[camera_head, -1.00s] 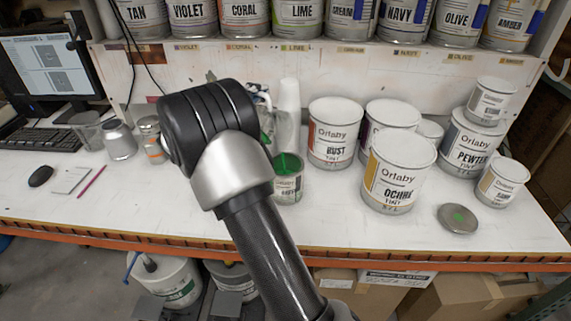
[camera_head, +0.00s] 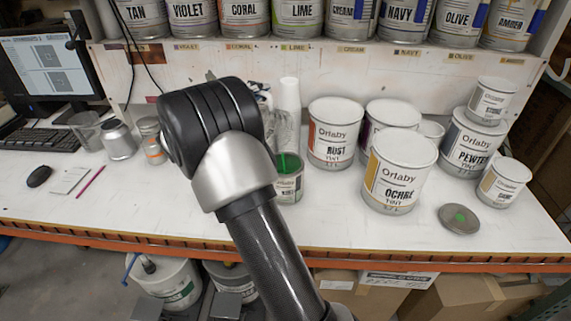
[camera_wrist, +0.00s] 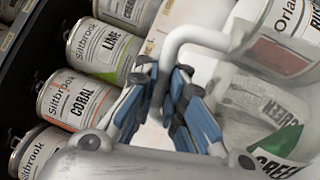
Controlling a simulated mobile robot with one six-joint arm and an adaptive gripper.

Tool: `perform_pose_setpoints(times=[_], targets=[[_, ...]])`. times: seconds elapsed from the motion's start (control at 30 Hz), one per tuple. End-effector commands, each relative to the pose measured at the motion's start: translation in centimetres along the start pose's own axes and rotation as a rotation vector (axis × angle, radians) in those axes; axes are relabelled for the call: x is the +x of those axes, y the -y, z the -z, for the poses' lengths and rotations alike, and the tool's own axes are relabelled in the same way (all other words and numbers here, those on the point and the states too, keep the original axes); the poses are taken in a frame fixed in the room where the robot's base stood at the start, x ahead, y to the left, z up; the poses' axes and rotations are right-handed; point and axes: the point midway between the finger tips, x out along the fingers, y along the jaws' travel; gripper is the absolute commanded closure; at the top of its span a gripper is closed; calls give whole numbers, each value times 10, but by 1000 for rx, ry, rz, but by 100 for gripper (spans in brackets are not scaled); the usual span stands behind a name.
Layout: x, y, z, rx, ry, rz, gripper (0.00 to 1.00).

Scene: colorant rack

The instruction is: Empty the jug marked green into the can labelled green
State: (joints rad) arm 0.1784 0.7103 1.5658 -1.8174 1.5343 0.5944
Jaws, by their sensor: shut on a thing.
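My gripper (camera_wrist: 172,105) is shut on the pale handle of a clear jug (camera_wrist: 238,92), whose body lies to the right of the fingers in the wrist view. The jug is tilted; green-marked lettering shows at that side, partly blurred. In the head view my arm hides the gripper and most of the jug (camera_head: 284,132). The small open can (camera_head: 289,187) stands upright on the bench just below the jug, with green inside. A thin green streak, looking like a stream, runs down into the can's mouth. The level left in the jug cannot be seen.
Cans marked rust (camera_head: 335,135) and ochre (camera_head: 397,175) stand right of the open can. A lid with a green dot (camera_head: 459,218) lies at the right front. A mouse (camera_head: 40,176) and metal jar (camera_head: 119,141) are left. Labelled cans fill the shelf above.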

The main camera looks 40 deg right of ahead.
Motion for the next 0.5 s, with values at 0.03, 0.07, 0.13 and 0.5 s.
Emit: perform_pose_setpoints(times=[0.03, 0.07, 0.13, 0.5], targets=[[0, 0, 0, 3, 1, 0, 100], [0, 0, -1, 4, 1, 0, 100], [0, 0, -1, 7, 2, 0, 100], [0, -1, -4, 25, 5, 0, 100]])
